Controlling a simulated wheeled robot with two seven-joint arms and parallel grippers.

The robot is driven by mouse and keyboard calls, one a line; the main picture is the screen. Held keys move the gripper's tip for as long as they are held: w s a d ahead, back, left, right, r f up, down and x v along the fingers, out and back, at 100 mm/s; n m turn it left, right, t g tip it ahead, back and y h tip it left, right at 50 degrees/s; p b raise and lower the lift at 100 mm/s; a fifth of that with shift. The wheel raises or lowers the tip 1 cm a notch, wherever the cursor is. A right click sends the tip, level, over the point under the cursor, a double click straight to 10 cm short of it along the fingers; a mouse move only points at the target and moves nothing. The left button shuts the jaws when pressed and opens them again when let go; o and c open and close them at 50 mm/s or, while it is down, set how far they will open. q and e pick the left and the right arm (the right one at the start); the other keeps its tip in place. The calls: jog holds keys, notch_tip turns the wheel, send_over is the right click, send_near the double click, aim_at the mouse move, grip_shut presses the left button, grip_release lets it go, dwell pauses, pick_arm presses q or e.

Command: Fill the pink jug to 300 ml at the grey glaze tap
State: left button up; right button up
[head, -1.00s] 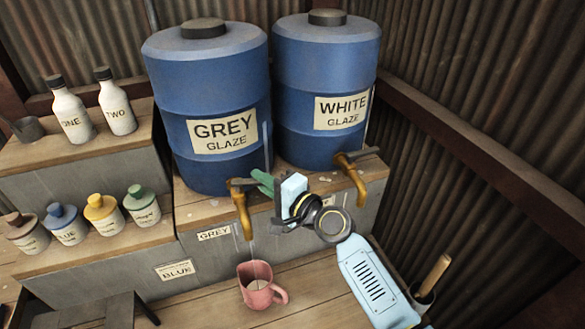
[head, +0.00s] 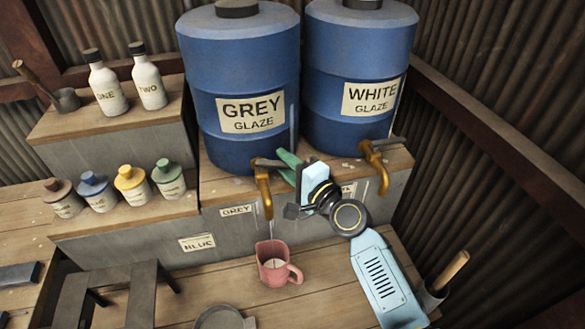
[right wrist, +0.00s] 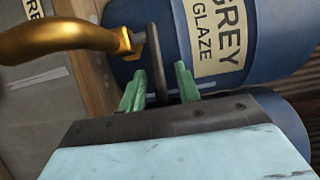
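The pink jug (head: 272,268) stands upright on the lower wooden bench under the spout of the grey glaze tap (head: 263,188). A thin pale stream seems to run from the spout into the jug. The level and any marks inside cannot be read. My right gripper (head: 290,166) is at the tap's dark lever. In the right wrist view, its green fingers (right wrist: 157,88) are apart, with the lever (right wrist: 155,65) between them and gaps at both sides. The blue GREY GLAZE barrel (head: 240,85) stands behind. My left gripper is not in view.
The WHITE GLAZE barrel (head: 357,75) and its tap (head: 376,170) are at the right. Bottles (head: 108,85) and small coloured-lid jars (head: 132,185) stand on stepped shelves at the left. A dark stool (head: 110,290) and a round grey object (head: 220,318) are in front.

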jog(key=v, duration=1.3)
jog(key=shift+s+b, duration=0.2)
jog(key=shift+b, duration=0.25)
jog(key=shift+d, duration=0.1)
dwell(5.0)
